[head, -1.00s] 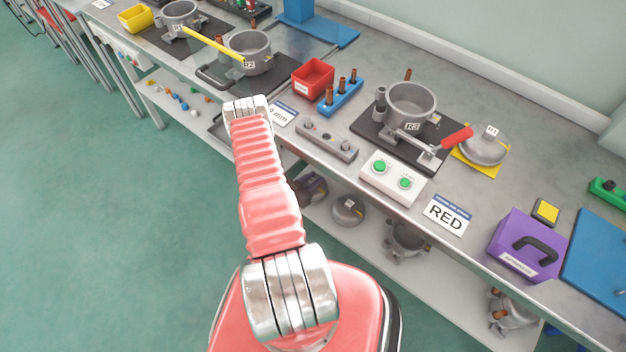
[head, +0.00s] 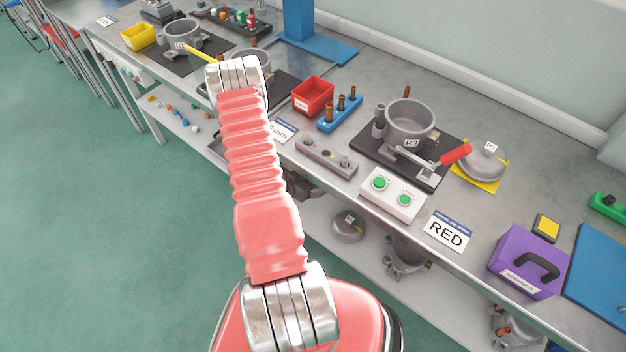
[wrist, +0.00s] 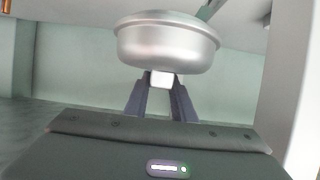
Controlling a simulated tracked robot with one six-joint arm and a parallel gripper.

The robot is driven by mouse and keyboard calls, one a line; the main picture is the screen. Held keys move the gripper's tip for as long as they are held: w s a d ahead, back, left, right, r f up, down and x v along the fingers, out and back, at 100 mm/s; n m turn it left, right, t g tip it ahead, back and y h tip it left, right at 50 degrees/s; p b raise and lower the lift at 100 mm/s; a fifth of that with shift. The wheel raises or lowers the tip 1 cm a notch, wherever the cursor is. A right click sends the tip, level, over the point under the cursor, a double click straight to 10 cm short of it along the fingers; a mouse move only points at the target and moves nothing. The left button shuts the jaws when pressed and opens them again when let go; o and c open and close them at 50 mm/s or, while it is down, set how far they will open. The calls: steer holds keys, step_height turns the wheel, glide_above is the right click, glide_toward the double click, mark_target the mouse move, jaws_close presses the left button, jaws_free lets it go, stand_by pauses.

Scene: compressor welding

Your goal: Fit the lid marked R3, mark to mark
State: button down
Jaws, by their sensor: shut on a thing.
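My gripper (wrist: 162,88) shows in the wrist view, its two dark fingers shut on the pale knob of a round silver-grey lid (wrist: 168,45). I see no mark on this lid from here. In the head view my gripper and the held lid are hidden behind my arm. The grey pot marked R3 (head: 409,124) stands open on a black plate (head: 374,155), with a red-handled clamp (head: 440,158) at its front. Another grey lid (head: 483,160), with a small mark that looks like R1, lies on a yellow square (head: 466,176).
A blue rack (head: 340,114) with copper-brown pieces, a red bin (head: 313,95) and a green-buttoned box (head: 392,194) stand near the R3 pot. A purple case (head: 527,262) is at the right. Another pot (head: 182,34) with a yellow-handled clamp is far left.

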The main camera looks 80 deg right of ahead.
steer(key=shift+r, duration=0.95)
steer(key=c, duration=2)
jaws_free()
jaws_close()
